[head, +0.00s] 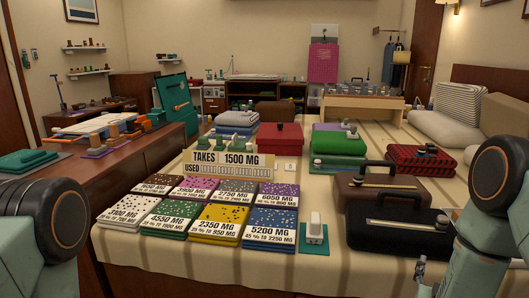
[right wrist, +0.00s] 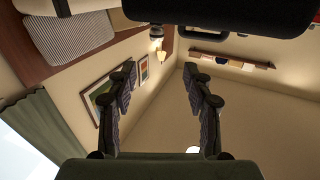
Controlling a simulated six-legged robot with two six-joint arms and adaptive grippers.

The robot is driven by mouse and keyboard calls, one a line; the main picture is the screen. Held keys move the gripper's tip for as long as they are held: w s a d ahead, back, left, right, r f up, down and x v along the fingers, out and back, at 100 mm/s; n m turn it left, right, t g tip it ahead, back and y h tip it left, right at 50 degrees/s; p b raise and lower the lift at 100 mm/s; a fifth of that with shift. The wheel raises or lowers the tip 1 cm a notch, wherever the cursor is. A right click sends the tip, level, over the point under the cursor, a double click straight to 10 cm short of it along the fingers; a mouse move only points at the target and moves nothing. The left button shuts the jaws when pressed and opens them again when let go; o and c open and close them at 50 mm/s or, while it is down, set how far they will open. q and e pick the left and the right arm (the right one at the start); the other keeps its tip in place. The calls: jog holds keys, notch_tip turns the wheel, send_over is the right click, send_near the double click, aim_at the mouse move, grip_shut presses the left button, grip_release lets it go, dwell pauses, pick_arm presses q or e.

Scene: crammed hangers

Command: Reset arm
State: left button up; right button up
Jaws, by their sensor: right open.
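My right arm (head: 490,220) comes in at the right edge of the head view. A small part of my right gripper (head: 420,270) shows low down, just in front of the black case (head: 400,226). In the right wrist view my right gripper (right wrist: 157,82) has its two fingers spread wide with nothing between them. A dark case edge shows above it in that view. My left arm (head: 40,240) shows at the left edge of the head view, but its gripper is out of sight.
A cloth-covered table (head: 180,262) holds several speckled, labelled blocks, a sign (head: 230,163), a white switch-like piece (head: 315,228), a brown case (head: 368,187) and folded stacks. A wooden counter (head: 115,180) stands left. The bare cloth at the front is free.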

jog(key=s+a+f+n+g+y+p, duration=0.25)
jog(key=s+a+f+g+y, duration=0.5)
jog(key=s+a+f, duration=0.55)
jog(key=s+a+n+g+y+p, duration=0.1)
jog(key=s+a+n+g+p, duration=0.1)
jog(key=s, duration=0.7)
jog(key=s+a+n+g+y+p, duration=0.2)
jog(key=s+a+g, duration=0.3)
jog(key=s, duration=0.5)
jog(key=shift+s+f, duration=0.15)
jog(key=shift+s, duration=0.15)
